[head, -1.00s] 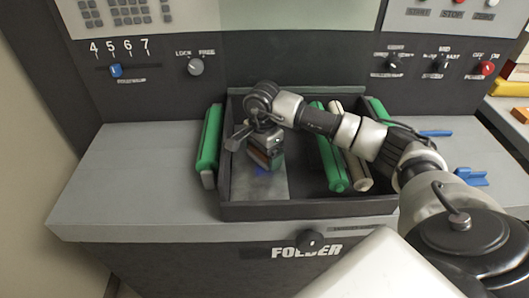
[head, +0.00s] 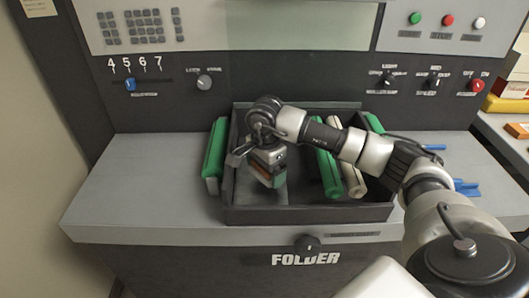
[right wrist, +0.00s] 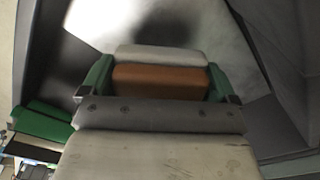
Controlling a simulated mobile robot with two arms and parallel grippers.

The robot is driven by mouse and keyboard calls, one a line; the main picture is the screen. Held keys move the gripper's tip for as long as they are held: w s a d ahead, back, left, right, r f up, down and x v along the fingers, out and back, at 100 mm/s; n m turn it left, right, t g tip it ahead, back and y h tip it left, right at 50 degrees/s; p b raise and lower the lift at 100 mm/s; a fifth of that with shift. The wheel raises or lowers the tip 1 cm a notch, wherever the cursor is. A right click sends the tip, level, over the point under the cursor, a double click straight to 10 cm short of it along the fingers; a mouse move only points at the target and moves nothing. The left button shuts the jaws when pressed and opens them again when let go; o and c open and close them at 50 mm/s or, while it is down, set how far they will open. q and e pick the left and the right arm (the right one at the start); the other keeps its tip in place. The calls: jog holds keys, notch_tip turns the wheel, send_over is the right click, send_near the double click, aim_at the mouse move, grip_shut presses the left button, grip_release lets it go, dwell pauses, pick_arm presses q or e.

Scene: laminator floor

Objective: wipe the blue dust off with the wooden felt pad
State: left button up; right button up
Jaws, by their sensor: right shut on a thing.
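My right gripper (head: 268,176) is over the left part of the black tray (head: 300,213), shut on the wooden felt pad. In the right wrist view, the pad shows as a brown wooden block (right wrist: 160,79) with a pale grey felt strip (right wrist: 160,55) beyond it. The green fingertips grip it on both sides. Below is a shiny grey plate (head: 262,194). I see no blue dust on the parts of the plate in view; the gripper and pad hide some of it. Whether the pad touches the plate is unclear. My left gripper is not in view.
A green roller (head: 215,150) lies along the tray's left side. Another green roller (head: 328,174) and a cream roller (head: 352,178) lie right of the gripper inside the tray. Tray walls surround the work spot. A black knob (head: 307,243) sits on the front.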

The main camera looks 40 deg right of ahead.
jog(key=shift+r, duration=0.6)
notch_tip(320, 180, up, 3)
jog(key=shift+s+f+p, duration=0.1)
jog(key=shift+f+p, duration=0.1)
jog(key=shift+p, duration=0.65)
jog(key=shift+r+p, duration=0.3)
jog(key=shift+r, duration=0.2)
